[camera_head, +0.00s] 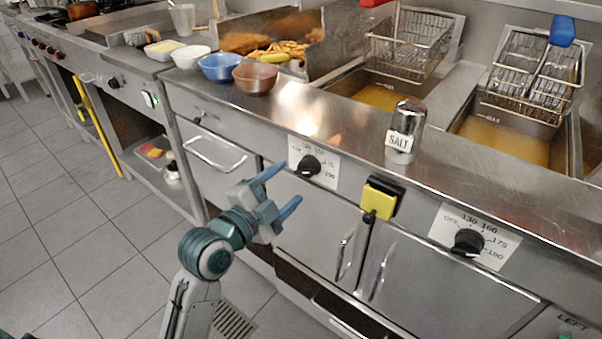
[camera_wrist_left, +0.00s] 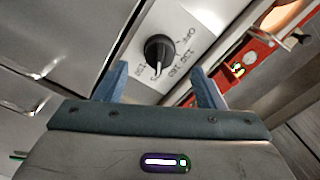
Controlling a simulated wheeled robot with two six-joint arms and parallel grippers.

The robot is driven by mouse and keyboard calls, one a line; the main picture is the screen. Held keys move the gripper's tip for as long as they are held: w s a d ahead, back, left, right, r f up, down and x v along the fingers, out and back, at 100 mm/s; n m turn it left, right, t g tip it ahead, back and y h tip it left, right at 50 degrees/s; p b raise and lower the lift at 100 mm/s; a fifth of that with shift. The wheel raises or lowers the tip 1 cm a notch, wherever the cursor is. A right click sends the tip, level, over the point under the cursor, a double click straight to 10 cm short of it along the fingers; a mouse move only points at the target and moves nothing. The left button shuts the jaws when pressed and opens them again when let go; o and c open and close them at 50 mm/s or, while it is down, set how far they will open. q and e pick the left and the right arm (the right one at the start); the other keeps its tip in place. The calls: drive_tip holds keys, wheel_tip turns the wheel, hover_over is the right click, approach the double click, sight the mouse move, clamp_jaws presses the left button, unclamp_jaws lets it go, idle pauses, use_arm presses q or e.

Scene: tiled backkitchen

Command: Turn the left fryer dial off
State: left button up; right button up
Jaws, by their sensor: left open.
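The left fryer dial (camera_head: 308,166) is a black knob on a white scale plate on the fryer's front panel. My left gripper (camera_head: 280,188) is open, with blue fingers, a little left of and below this dial in the head view. In the left wrist view the dial (camera_wrist_left: 158,50) shows beyond and between the two spread fingers (camera_wrist_left: 160,85), apart from them. Its plate reads OFF and several numbers; the knob's pointer is turned away from OFF, toward the higher numbers. The right fryer dial (camera_head: 468,242) sits further right on the same panel. My right gripper is not in view.
A yellow and black block (camera_head: 381,198) juts from the panel between the dials. A salt shaker (camera_head: 404,132) and several bowls, including a brown one (camera_head: 255,79), stand on the counter above. Door handles (camera_head: 345,255) stick out below.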

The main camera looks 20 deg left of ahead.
sight(301, 173)
use_arm(q)
drive_tip(key=x, duration=0.6)
drive_tip(key=shift+s, duration=0.1)
drive_tip(key=c, duration=1)
drive_tip(key=shift+o, duration=0.2)
